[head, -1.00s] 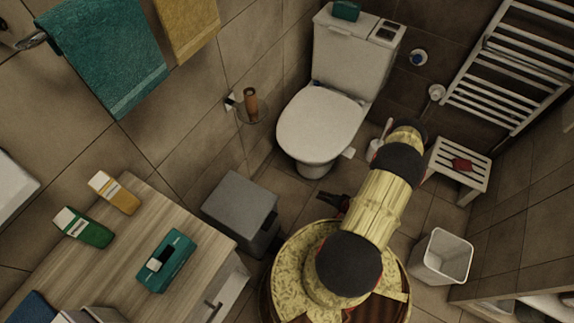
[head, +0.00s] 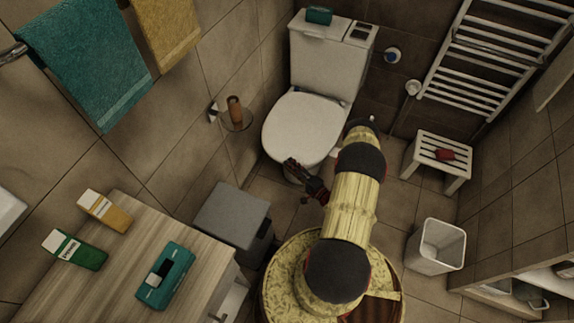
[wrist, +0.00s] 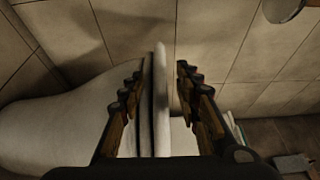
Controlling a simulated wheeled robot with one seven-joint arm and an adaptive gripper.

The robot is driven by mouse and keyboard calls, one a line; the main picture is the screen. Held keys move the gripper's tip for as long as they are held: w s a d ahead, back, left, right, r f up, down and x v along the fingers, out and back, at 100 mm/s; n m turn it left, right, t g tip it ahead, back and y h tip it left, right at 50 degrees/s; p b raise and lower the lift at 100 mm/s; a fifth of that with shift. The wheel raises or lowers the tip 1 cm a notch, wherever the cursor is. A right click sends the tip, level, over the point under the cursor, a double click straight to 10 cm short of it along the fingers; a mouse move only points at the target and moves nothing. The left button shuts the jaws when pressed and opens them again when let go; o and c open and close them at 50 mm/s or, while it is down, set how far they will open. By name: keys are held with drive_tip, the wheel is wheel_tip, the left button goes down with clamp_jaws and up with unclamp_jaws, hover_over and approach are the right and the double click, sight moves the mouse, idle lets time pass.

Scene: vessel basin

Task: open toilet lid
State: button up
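The toilet (head: 322,68) stands at the back middle in the head view, and its white lid (head: 300,122) lies down flat over the bowl. My gripper (head: 293,164) is at the front edge of the lid. In the wrist view my gripper (wrist: 160,70) is open, with one finger on each side of the picture. The lid edge (wrist: 162,105) shows as an upright white slab between the fingers, beside the thin seat edge and the rounded bowl (wrist: 55,125) on the left. I cannot tell whether a finger touches the lid.
A grey bin (head: 232,214) stands left of my gripper, by the wooden counter (head: 120,270). A wall holder with a brown cup (head: 236,112) is left of the toilet.

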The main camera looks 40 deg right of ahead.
drive_tip(key=shift+w+b, duration=0.3)
drive_tip(key=shift+w, duration=1.1)
drive_tip(key=shift+c, duration=0.8)
clamp_jaws()
